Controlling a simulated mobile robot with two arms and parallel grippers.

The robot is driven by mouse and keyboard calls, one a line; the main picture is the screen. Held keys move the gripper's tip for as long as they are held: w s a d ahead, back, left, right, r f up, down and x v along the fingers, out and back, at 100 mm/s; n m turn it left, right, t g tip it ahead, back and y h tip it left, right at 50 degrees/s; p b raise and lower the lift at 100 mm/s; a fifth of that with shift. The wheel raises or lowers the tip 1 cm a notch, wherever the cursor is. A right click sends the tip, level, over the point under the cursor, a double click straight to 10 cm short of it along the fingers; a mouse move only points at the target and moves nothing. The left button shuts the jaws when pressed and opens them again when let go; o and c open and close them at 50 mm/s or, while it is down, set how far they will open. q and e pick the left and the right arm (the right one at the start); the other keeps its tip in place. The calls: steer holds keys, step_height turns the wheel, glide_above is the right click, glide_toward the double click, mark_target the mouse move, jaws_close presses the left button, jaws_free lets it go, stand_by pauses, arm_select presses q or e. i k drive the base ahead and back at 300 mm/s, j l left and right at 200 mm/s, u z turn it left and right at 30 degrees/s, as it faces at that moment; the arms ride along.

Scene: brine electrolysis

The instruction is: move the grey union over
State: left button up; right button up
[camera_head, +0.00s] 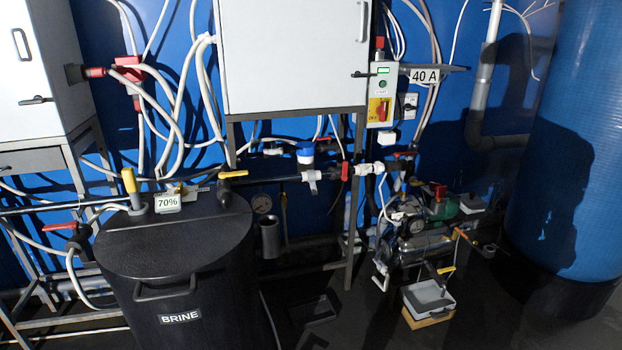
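No part is clearly recognisable as the grey union. A grey upright fitting with a yellow top (133,192) stands on the black brine tank lid. A grey piece with a "70%" label (167,203) is beside it. A dark grey open cylinder (269,237) stands upright just right of the tank. I cannot tell whether any of these is the union. Neither of my grippers shows in the head view.
The black BRINE tank (180,265) fills the front left. A large blue vessel (570,150) stands at the right. A grey tray (428,298) sits on a wooden block near the pump (420,240). Pipes and hoses line the wall. Some dark floor is open at front centre.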

mark_target(314, 188)
steer(key=i+l+u, duration=0.2)
steer(key=i+l, duration=0.15)
steer(key=i, duration=0.2)
steer(key=i+l+u, duration=0.2)
steer(key=i+l, duration=0.25)
steer(key=u, duration=1.05)
